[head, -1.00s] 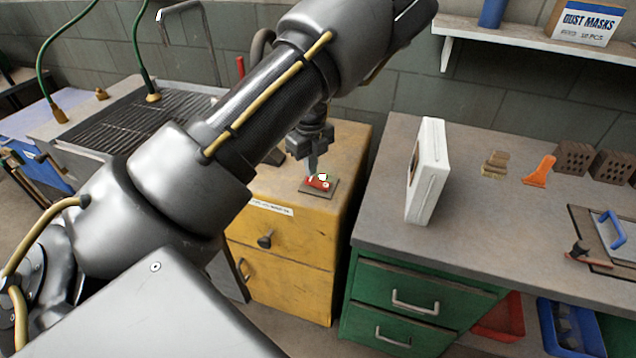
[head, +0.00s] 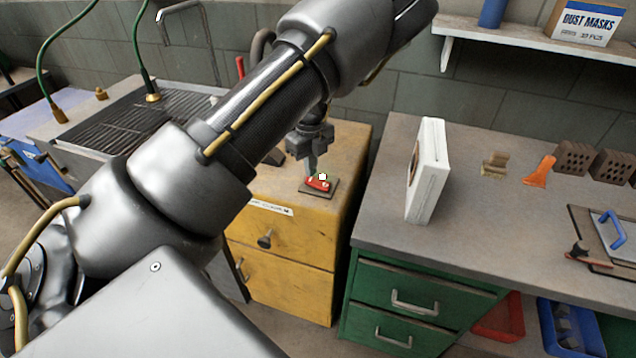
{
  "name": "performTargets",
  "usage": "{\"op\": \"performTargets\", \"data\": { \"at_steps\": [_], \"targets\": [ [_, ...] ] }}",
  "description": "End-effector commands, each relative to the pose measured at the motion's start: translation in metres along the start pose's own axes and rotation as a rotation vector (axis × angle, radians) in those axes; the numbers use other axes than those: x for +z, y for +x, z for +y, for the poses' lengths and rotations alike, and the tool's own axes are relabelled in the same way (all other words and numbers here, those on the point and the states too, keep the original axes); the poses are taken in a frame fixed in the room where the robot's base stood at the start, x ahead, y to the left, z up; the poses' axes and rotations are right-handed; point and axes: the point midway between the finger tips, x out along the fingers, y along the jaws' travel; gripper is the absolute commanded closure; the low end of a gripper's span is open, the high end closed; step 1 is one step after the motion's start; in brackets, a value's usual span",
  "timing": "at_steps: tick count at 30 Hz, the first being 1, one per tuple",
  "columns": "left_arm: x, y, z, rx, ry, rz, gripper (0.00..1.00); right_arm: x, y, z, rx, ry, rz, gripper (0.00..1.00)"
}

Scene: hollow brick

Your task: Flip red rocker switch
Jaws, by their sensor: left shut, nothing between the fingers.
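The red rocker switch (head: 321,184) sits on a dark square plate (head: 325,193) on top of the yellow cabinet (head: 348,150). A small pale green-white spot shows at its far edge. My left gripper (head: 312,174) is shut and empty, pointing down with its fingertips right at the left side of the switch. I cannot tell if the tips touch it. The forearm crosses above and hides part of the cabinet top. My right gripper is not in view.
A white case (head: 428,172) stands upright on the grey bench (head: 480,220) to the right, beyond a narrow gap. Bricks (head: 577,159) and an orange scraper (head: 540,171) lie farther right. A grated metal table (head: 125,125) stands to the left.

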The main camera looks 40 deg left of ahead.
Motion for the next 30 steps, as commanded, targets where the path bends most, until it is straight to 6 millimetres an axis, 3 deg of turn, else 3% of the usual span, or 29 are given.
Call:
{"op": "performTargets", "data": {
  "at_steps": [30],
  "targets": [
    [0.000,0.013,0.000,0.000,0.000,0.000,1.00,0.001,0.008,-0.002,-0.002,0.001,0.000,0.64]
  ]
}}
